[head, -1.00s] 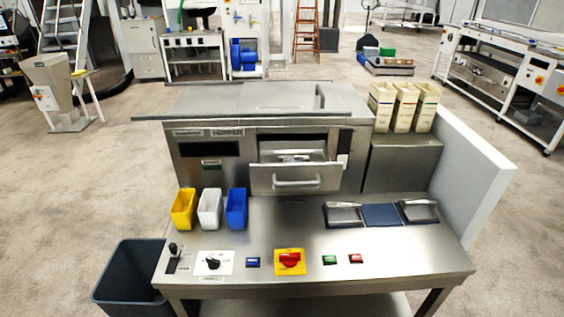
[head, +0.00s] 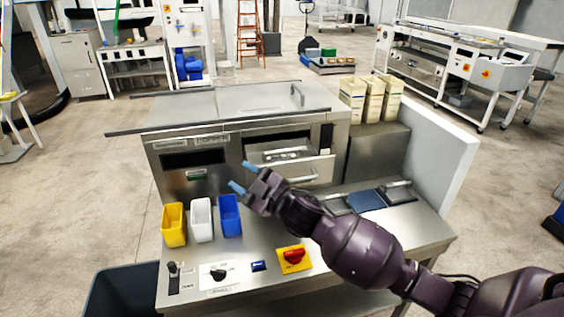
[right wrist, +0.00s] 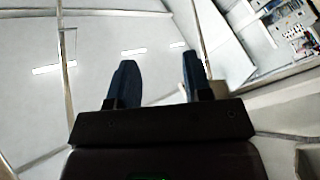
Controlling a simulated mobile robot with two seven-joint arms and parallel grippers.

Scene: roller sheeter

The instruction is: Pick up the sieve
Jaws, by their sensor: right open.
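I cannot make out a sieve for certain. The open drawer (head: 308,170) of the steel machine holds small metallic items (head: 281,155), too small to identify. My right gripper (head: 242,176) reaches in from the right, its blue fingertips spread apart and empty. In the head view it appears in front of the machine, just left of the drawer and above the blue bin. My left gripper is not in view.
Yellow (head: 174,225), white (head: 202,219) and blue (head: 230,215) bins stand at the left of the steel table (head: 235,248). A red knob (head: 294,256) sits at the front. Cream containers (head: 369,100) stand right of the machine, near a white panel (head: 432,155).

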